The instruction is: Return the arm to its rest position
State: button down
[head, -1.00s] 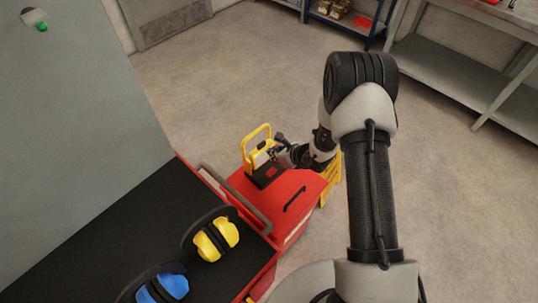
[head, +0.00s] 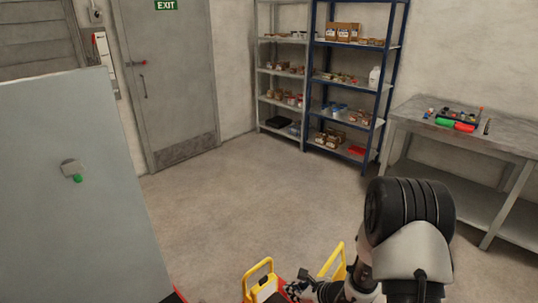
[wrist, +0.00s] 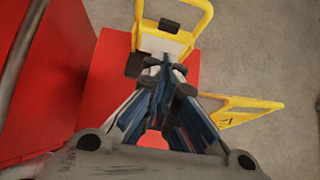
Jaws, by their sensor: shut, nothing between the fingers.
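My arm rises at the lower right of the head view, and its end reaches down to the left. My gripper (wrist: 165,72) is shut and empty in the wrist view, its fingertips together. It is above or beside a yellow-handled item (wrist: 188,14) with a white face and black parts, on a red surface (wrist: 110,65). I cannot tell whether the fingertips touch it. In the head view the yellow handle (head: 257,272) shows at the bottom edge, close to the left of my gripper (head: 298,283).
A yellow sign-like panel (wrist: 240,109) stands just right of the red surface. A grey cabinet (head: 80,190) is at left. A workbench (head: 405,118) stands at right, and shelves (head: 384,85) at the back. The floor (head: 230,205) between is clear.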

jog(key=s+a+r+n+g+y, duration=0.1)
jog(key=s+a+r+n, duration=0.3)
jog(key=r, duration=0.4)
jog(key=s+a+r+n+g, duration=0.1)
jog(key=s+r+n, duration=0.2)
jog(key=r+n, duration=0.4)
jog(key=s+a+r+n+g+y, duration=0.1)
jog(key=s+a+r+n, duration=0.25)
jog(key=r, duration=0.55)
jog(key=s+d+r+n+h, duration=0.4)
jog(key=s+d+n, duration=0.2)
jog(key=s, duration=0.3)
jog(key=s+d+r+n+t+h, duration=0.1)
jog(key=s+d+r+n+h, duration=0.3)
jog(key=s+d+n, duration=0.2)
jog(key=s+d, duration=0.2)
jog(key=s, duration=0.1)
jog(key=shift+d, duration=0.15)
jog(key=shift+n, duration=0.35)
